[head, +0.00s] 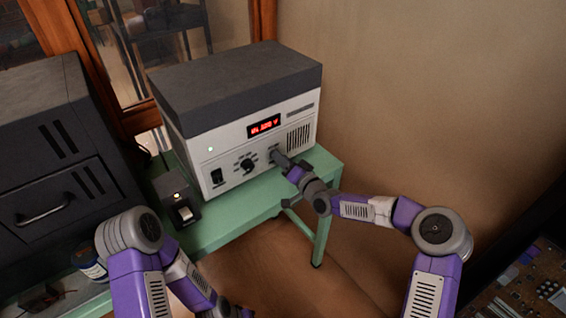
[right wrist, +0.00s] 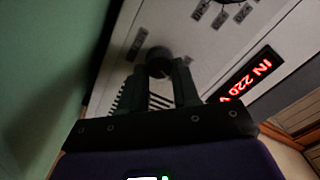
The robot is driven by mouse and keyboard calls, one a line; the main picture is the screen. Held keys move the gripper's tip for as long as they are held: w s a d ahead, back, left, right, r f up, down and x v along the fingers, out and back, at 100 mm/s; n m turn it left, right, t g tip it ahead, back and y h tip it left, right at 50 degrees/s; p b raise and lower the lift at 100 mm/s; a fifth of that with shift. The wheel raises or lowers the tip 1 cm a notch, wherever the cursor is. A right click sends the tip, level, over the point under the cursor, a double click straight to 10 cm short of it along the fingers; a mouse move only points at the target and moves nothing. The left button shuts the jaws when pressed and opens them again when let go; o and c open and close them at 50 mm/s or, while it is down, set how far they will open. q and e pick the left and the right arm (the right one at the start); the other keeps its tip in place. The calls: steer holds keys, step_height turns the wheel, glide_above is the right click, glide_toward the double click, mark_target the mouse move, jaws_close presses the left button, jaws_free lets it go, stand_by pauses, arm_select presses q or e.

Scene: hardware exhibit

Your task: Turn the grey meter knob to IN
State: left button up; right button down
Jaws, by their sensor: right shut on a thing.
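A bench instrument has a pale front panel (head: 232,167) and a dark grey lid (head: 235,82). Its red display (head: 264,126) reads IN 220 V in the right wrist view (right wrist: 246,74). My right gripper (head: 278,157) is at the panel's right part, below the display. The right wrist view shows its two fingers (right wrist: 161,74) shut on the round meter knob (right wrist: 158,58), which looks dark there. The fingers hide part of the knob, and its pointer cannot be made out.
A black knob (head: 248,167) and a black switch (head: 217,177) sit left of the held knob. A dark cabinet (head: 50,150) stands at the left.

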stand_by(0.3)
steer(key=c, duration=0.8)
jaws_free()
steer(key=shift+s+d, duration=0.1)
steer(key=p+v, duration=0.1)
steer(key=v, duration=0.6)
steer(key=shift+s+d+p, duration=0.1)
steer(key=shift+s+p, duration=0.05)
steer(key=shift+p, duration=0.2)
